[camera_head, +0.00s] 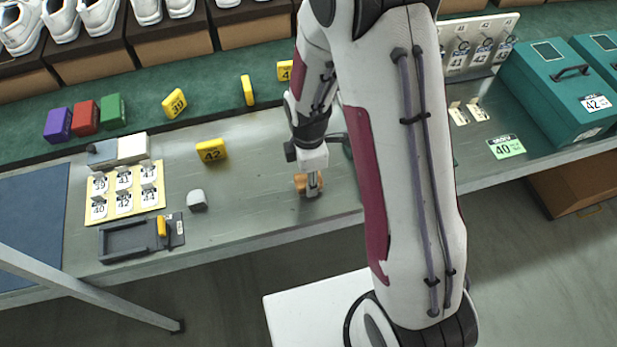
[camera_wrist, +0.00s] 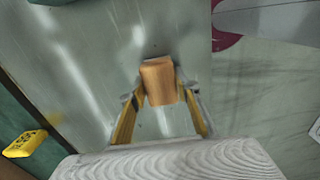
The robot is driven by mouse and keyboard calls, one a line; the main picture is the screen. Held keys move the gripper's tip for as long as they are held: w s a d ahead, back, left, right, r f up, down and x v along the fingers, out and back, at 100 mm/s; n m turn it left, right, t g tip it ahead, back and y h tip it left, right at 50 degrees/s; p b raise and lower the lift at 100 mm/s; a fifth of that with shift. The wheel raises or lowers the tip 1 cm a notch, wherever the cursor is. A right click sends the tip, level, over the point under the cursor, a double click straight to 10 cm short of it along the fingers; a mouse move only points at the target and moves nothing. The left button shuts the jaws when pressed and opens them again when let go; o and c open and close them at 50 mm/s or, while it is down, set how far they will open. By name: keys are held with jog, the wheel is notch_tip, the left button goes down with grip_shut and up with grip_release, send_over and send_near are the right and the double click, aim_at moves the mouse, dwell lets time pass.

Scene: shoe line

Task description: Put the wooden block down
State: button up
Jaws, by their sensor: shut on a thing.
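The wooden block (camera_wrist: 159,82) is held between the two fingers of my gripper (camera_wrist: 161,98) in the wrist view. In the head view the wooden block (camera_head: 301,182) shows at the end of my gripper (camera_head: 312,185), partly hidden by a finger. It is over the grey table (camera_head: 255,215), close to the surface. I cannot tell whether the block touches the table.
A yellow 42 marker (camera_head: 211,150) and a small light grey object (camera_head: 197,200) stand left of my gripper. Further left are a yellow card of numbered tags (camera_head: 125,192) and a dark grey tray (camera_head: 125,240). Teal boxes (camera_head: 560,90) stand at right. The table around the block is clear.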

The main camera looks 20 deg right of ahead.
jog(key=shift+f, duration=0.25)
jog(key=o, duration=1.2)
jog(key=shift+o, duration=0.2)
jog(key=shift+r, duration=0.1)
notch_tip(320, 180, up, 12)
dwell(0.4)
jog(key=shift+r, duration=0.1)
dwell(0.4)
